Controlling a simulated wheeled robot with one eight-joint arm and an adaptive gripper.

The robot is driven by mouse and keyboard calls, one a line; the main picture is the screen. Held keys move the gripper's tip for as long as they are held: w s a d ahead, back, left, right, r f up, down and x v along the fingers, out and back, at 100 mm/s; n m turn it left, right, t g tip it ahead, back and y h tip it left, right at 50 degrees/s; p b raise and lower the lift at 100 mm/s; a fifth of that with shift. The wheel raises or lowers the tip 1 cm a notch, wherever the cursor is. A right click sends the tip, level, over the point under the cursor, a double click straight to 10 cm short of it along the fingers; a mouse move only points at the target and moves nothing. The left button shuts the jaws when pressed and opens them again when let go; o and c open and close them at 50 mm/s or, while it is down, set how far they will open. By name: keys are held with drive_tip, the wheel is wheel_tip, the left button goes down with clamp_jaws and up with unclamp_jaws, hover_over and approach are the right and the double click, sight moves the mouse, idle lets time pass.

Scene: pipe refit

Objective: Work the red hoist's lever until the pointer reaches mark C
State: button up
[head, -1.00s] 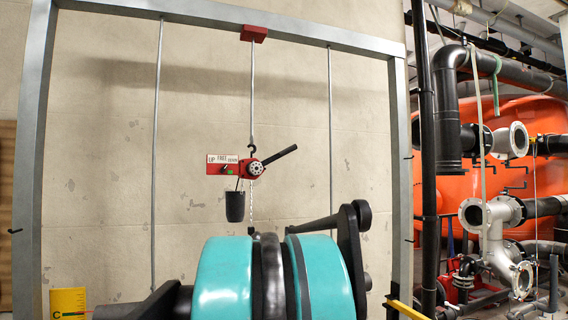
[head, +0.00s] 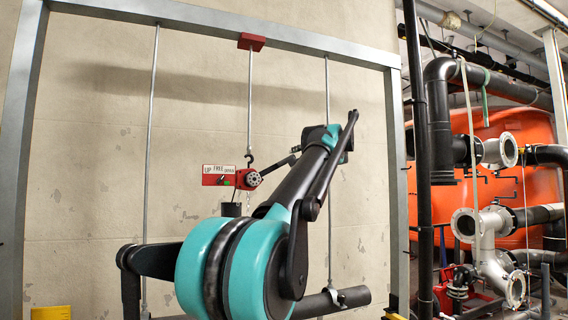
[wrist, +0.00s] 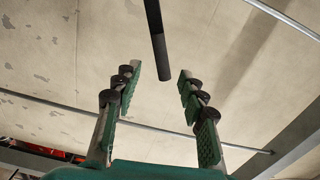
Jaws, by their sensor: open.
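The red hoist (head: 246,179) hangs from a hook on the frame in the head view, beside its UP/FREE/DOWN plate (head: 218,169). Its black lever (head: 283,162) slants up to the right towards my gripper. In the wrist view the lever (wrist: 157,35) comes down from the top, its end between the fingertips. My gripper (wrist: 160,77) is open, with a gap on both sides of the lever. The yellow mark plate (head: 50,313) is cut off at the lower left of the head view; mark C and the pointer are not visible there.
A grey steel frame (head: 215,22) with hanging rods (head: 151,150) stands before a concrete wall. A black pipe (head: 322,303) hangs low in a clamp. A black upright pipe (head: 420,200), flanged pipework (head: 487,222) and an orange tank (head: 455,190) are at the right.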

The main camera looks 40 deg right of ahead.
drive_tip(key=shift+x, duration=5.05)
drive_tip(key=shift+a+f+m, duration=1)
drive_tip(key=shift+f+m, duration=1.05)
drive_tip(key=shift+f, duration=2.85)
drive_tip(key=shift+a+f+m, duration=1)
drive_tip(key=shift+f+m, duration=1.05)
drive_tip(key=shift+f, duration=2.8)
drive_tip(key=d+r+n, duration=0.5)
drive_tip(key=d+r, duration=0.1)
drive_tip(key=r, duration=0.5)
drive_tip(key=v, duration=0.9)
drive_tip(key=shift+s+f, duration=0.25)
drive_tip(key=shift+s, duration=0.1)
